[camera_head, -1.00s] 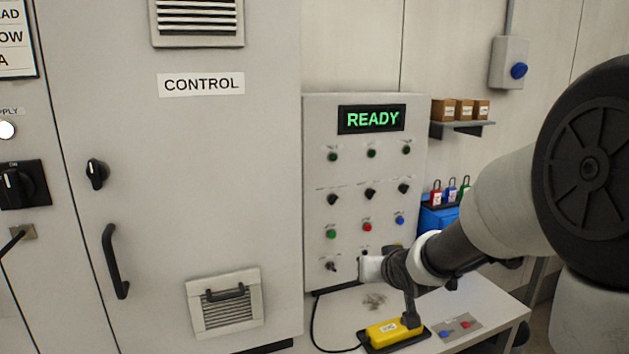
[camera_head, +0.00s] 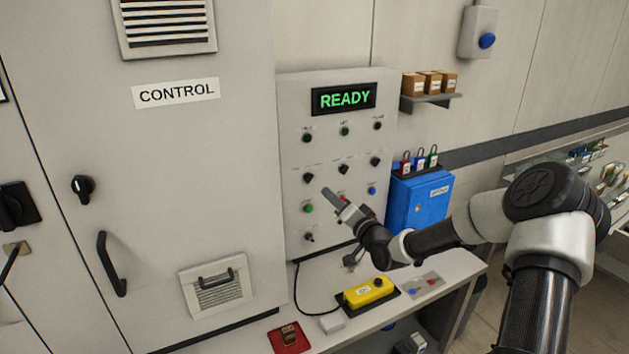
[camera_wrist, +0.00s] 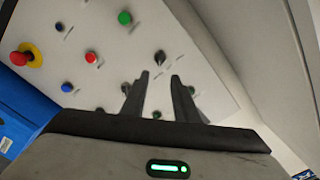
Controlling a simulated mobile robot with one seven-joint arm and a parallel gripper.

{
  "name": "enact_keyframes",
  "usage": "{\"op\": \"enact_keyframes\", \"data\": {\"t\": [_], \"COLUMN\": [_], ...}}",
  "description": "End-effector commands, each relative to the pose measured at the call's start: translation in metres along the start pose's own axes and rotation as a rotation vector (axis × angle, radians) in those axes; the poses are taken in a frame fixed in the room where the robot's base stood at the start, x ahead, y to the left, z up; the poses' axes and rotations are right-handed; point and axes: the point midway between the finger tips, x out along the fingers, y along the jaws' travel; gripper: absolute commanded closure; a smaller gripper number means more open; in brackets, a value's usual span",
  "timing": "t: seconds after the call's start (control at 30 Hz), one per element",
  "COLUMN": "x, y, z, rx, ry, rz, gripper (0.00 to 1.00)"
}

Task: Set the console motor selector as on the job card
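The console (camera_head: 290,115) is a grey panel with a green READY display, and three black selector knobs sit in its middle row: left (camera_head: 308,178), middle (camera_head: 344,169) and right (camera_head: 375,161). Their labels are too small to read, so I cannot tell which is the motor selector. My gripper (camera_head: 327,191) is in front of the panel, below and between the left and middle knobs. In the wrist view my gripper (camera_wrist: 160,75) is open and empty; the left knob (camera_wrist: 160,57) appears just beyond the gap between its fingertips. No readable job card is in view.
A green button (camera_head: 309,208), a blue button (camera_head: 371,191) and a toggle (camera_head: 309,237) are close by. The wrist view shows a red mushroom button (camera_wrist: 21,57). A yellow pendant (camera_head: 367,292) and a red tray (camera_head: 289,338) lie on the bench below. A blue box (camera_head: 418,205) stands right.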

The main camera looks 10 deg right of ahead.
Motion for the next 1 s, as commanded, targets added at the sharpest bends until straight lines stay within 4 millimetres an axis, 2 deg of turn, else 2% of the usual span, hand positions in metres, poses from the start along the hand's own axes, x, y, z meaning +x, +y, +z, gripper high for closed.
{"op": "enact_keyframes", "data": {"t": [0.03,0.3,0.5,0.7,0.97,1.0], "x": [0.012,0.071,0.102,0.115,0.117,0.117], "y": [-0.001,-0.001,-0.001,0.000,0.000,0.000], "z": [0.001,0.001,0.001,0.001,0.001,0.001], "rx": [0.001,0.001,-0.001,0.000,0.000,0.000], "ry": [-0.001,-0.001,-0.002,-0.003,-0.003,-0.003], "rz": [-0.001,0.000,0.000,0.001,0.002,0.002], "gripper": [0.73,0.73,0.73,0.73,0.73,0.76]}}
